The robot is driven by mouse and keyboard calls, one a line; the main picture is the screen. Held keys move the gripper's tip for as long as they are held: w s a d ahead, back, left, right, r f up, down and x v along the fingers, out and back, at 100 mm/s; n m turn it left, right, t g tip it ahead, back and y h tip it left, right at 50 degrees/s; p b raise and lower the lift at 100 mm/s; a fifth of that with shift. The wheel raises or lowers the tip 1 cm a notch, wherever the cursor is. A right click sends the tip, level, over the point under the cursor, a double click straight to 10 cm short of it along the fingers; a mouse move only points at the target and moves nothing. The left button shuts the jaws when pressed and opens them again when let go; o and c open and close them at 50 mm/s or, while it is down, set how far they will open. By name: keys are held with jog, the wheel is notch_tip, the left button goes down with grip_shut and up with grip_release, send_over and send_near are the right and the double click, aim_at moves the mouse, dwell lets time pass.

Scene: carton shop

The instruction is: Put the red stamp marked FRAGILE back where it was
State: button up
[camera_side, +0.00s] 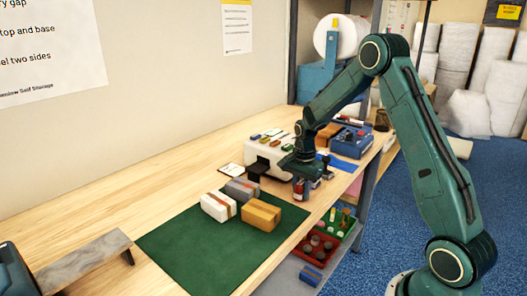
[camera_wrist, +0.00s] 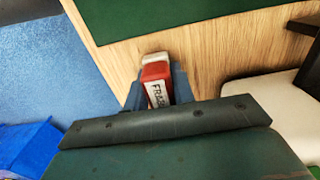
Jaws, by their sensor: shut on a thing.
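The red stamp (camera_wrist: 154,72) has a white label on its side, partly readable as FRAGILE, and a pale end. My gripper (camera_wrist: 157,98) is shut on it, with a finger on each side. In the side view, my gripper (camera_side: 301,183) points down near the front edge of the wooden bench (camera_side: 130,195), just right of the green mat (camera_side: 200,250). The stamp (camera_side: 298,190) shows there as a small red thing below my gripper. I cannot tell whether it touches the bench. The place it came from cannot be told from these frames.
Several cartons, among them a white one (camera_side: 218,206) and a tan one (camera_side: 261,215), stand on the mat. A red tray (camera_side: 312,250) sits on a shelf below. The left bench is mostly clear.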

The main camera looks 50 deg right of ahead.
aim_at(302, 182)
jog(key=shift+f, duration=0.1)
jog(key=o, duration=0.8)
notch_tip(302, 182, up, 12)
jog(key=shift+f, duration=0.25)
jog(key=shift+r, duration=0.4)
dwell(0.5)
